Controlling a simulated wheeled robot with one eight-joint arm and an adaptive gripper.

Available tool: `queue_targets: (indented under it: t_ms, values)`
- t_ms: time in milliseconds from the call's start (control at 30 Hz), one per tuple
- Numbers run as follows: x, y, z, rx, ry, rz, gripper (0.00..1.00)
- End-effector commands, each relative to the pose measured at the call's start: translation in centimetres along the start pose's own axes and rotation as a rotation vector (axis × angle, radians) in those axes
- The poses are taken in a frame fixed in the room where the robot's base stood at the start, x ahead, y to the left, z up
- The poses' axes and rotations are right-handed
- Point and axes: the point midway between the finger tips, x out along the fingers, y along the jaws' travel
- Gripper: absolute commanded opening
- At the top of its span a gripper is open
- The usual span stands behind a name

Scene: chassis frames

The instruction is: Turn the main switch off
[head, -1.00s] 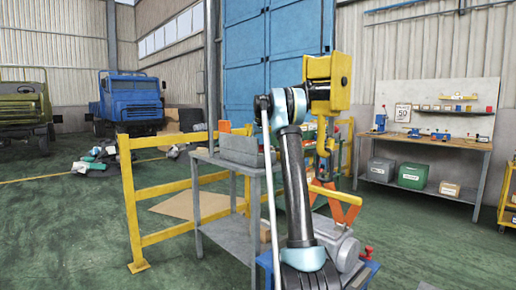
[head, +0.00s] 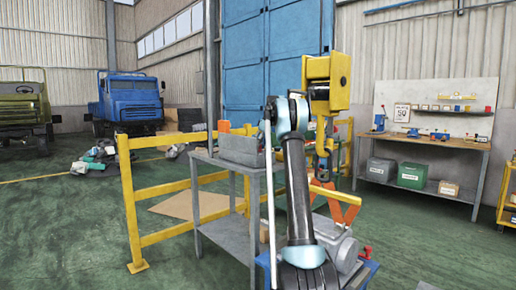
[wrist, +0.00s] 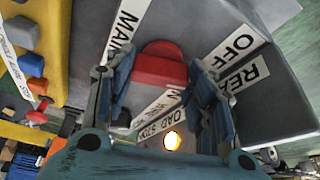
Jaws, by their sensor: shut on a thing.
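The main switch (wrist: 160,66) has a red handle on a grey panel (wrist: 210,20), seen in the wrist view. My gripper (wrist: 160,82) has one blue finger on each side of the red handle and is shut on it. A white label reading MAIN (wrist: 124,28) lies up and left of the handle. A label reading OFF (wrist: 236,44) lies to its right. In the head view my arm shows, but my gripper and the switch cannot be made out.
A lit lamp (wrist: 173,140) glows below the handle. A yellow panel (wrist: 54,60) with blue and red knobs lies at left. In the head view, a yellow rail (head: 128,190) and grey stand (head: 228,232) are left of my arm. A workbench (head: 440,141) stands at right.

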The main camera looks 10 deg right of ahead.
Motion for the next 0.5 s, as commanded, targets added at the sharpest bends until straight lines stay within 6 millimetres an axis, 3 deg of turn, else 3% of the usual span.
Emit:
queue_targets:
  t_ms: [500]
  values:
    - [0.08,0.22,-0.13,-0.363,0.000,-0.151,0.26]
